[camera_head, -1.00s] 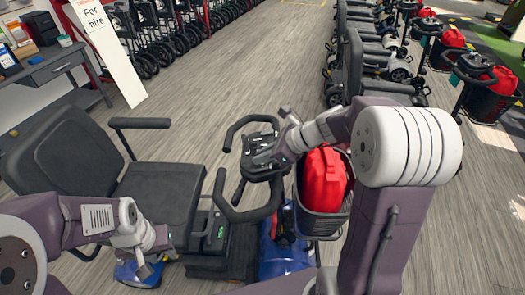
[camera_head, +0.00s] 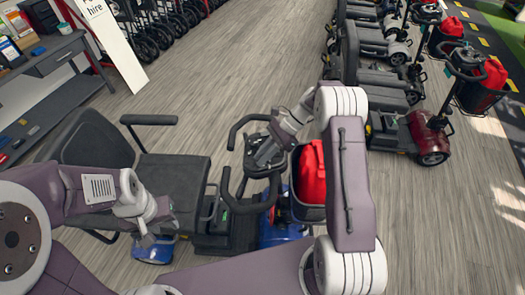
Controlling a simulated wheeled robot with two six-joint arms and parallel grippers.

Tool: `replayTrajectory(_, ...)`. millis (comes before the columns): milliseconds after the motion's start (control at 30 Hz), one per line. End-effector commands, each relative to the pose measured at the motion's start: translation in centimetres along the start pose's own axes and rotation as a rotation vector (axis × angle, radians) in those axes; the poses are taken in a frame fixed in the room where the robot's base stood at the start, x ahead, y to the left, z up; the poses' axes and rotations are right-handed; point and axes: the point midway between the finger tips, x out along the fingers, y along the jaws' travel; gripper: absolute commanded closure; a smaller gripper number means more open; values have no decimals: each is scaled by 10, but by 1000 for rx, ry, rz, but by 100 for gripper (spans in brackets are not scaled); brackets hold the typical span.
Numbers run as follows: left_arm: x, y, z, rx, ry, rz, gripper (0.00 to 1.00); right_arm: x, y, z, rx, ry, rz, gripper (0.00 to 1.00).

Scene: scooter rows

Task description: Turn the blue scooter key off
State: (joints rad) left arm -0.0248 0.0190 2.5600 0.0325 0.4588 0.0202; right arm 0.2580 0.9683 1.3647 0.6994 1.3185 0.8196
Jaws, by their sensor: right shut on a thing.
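The blue scooter (camera_head: 283,231) stands in front of me, with a black seat (camera_head: 172,185) at left and looped handlebars around a dark console (camera_head: 253,137). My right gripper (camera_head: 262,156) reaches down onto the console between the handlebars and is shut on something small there. The key is hidden at the fingertips, so I cannot tell which way it is turned.
A red bag (camera_head: 312,172) sits in the scooter's front basket, close beside my right arm. A dark red scooter (camera_head: 425,130) and a row of others stand at right. A desk (camera_head: 52,65) and a sign (camera_head: 108,35) are at left. The floor beyond the handlebars is clear.

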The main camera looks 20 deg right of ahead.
Motion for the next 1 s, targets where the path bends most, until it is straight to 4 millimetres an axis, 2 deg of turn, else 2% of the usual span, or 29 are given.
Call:
replayTrajectory(200,-9,0,-1,0,0,0,64,0,0,0,-36,0,49,100)
replayTrajectory(733,-10,0,-1,0,0,0,64,2,0,-1,-47,1,65,100)
replayTrajectory(767,-10,0,-1,0,0,0,64,2,0,-1,-47,1,65,77)
replayTrajectory(800,-10,0,-1,0,0,0,64,1,0,0,-47,1,65,66)
replayTrajectory(1000,-10,0,-1,0,0,0,64,1,0,0,-47,0,63,64)
